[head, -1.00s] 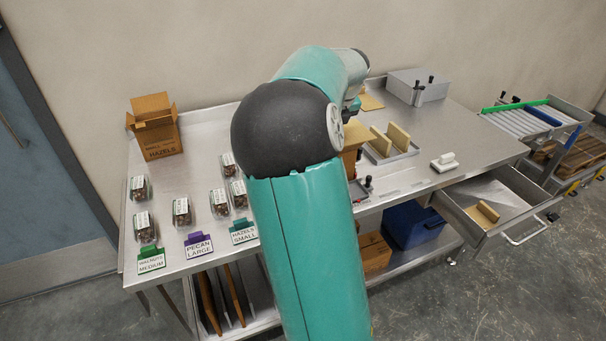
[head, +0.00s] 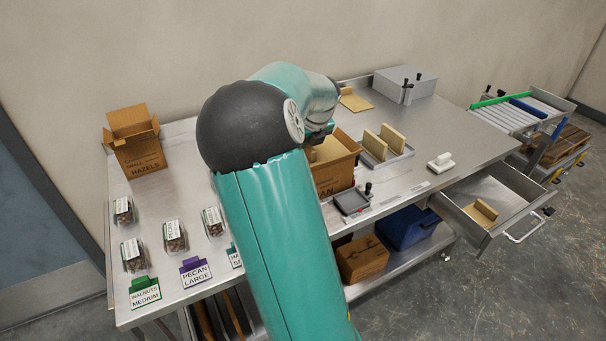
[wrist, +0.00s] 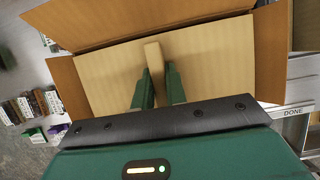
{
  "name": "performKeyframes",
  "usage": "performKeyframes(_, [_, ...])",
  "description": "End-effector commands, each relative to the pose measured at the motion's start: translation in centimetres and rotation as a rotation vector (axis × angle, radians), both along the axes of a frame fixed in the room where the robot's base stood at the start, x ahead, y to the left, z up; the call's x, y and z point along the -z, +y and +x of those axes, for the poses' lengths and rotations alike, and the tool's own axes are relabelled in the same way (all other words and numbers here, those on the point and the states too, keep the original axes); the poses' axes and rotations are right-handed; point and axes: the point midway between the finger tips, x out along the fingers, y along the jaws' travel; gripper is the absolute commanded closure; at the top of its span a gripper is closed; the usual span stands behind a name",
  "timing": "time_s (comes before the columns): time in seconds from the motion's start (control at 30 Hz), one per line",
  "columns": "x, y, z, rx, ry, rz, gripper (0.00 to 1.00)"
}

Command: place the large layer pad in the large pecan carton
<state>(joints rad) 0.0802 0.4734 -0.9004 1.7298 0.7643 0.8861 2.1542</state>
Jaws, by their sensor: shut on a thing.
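My gripper (wrist: 158,80) is shut on the upright tab of the large layer pad (wrist: 105,73), a flat tan board. In the wrist view the pad lies within the opening of the large pecan carton (wrist: 66,90), with the flaps spread around it. How deep the pad sits, and whether it touches the bottom, I cannot tell. In the head view the brown pecan carton (head: 341,176) stands open on the table, partly behind my arm, with only the end of its print showing. My gripper (head: 317,139) is over it and mostly hidden there.
An open hazels carton (head: 140,155) stands at the back left. Nut clamshells (head: 175,236) and label signs (head: 196,272) are at the front left. A tray with upright pads (head: 374,158) is right of the pecan carton. An open drawer (head: 500,197) juts out at the right.

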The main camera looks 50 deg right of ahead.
Motion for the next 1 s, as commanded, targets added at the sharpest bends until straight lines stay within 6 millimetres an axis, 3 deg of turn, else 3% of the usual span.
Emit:
performKeyframes(0.1, [2.4,0.1,-0.1,0.001,0.002,0.003,1.0])
performKeyframes(0.53, [7.3,0.1,0.0,0.001,0.002,0.001,1.0])
performKeyframes(0.97, [8.0,0.1,0.3,-0.001,0.0,0.001,1.0])
performKeyframes(1.0, [8.0,0.1,0.3,-0.001,-0.001,0.0,0.84])
